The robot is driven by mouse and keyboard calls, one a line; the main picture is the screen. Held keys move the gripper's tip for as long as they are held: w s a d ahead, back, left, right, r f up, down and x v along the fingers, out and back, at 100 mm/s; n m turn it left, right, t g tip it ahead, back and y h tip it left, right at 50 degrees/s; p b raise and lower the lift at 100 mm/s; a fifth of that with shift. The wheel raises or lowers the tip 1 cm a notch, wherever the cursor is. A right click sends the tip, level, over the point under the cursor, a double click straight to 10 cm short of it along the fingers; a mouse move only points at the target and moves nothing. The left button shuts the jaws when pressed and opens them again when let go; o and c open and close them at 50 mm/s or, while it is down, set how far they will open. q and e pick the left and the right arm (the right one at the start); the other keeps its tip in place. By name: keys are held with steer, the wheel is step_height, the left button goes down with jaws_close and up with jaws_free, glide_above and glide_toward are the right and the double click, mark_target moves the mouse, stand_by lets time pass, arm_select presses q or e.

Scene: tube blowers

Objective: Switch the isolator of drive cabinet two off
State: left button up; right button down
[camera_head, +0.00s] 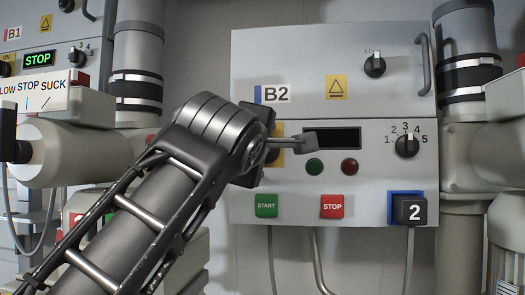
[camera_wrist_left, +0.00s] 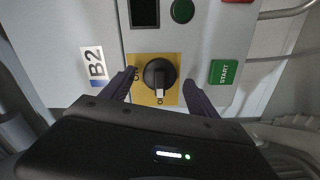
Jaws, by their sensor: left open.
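Cabinet B2 (camera_head: 340,190) carries a black rotary isolator knob (camera_wrist_left: 160,74) on a yellow plate (camera_wrist_left: 137,92). In the wrist view the knob's white-marked end points toward the bottom of the picture, at a small label. My left gripper (camera_wrist_left: 160,90) is open, with one dark finger either side of the knob and visible gaps between. In the head view my left gripper (camera_head: 278,143) is in front of the plate and hides the knob. My right gripper is not in view.
Beside the isolator are a dark display (camera_head: 333,137), a green lamp (camera_head: 314,167) and a red lamp (camera_head: 350,167). Below are the START button (camera_head: 265,206) and STOP button (camera_head: 332,206). A numbered dial (camera_head: 406,145) is at the right. Cabinet B1 (camera_head: 90,25) is at the left.

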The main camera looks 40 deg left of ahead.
arm_select(q)
steer(key=b+v, duration=0.1)
steer(key=v, duration=0.5)
steer(key=shift+s+d, duration=0.2)
steer(key=shift+s, duration=0.2)
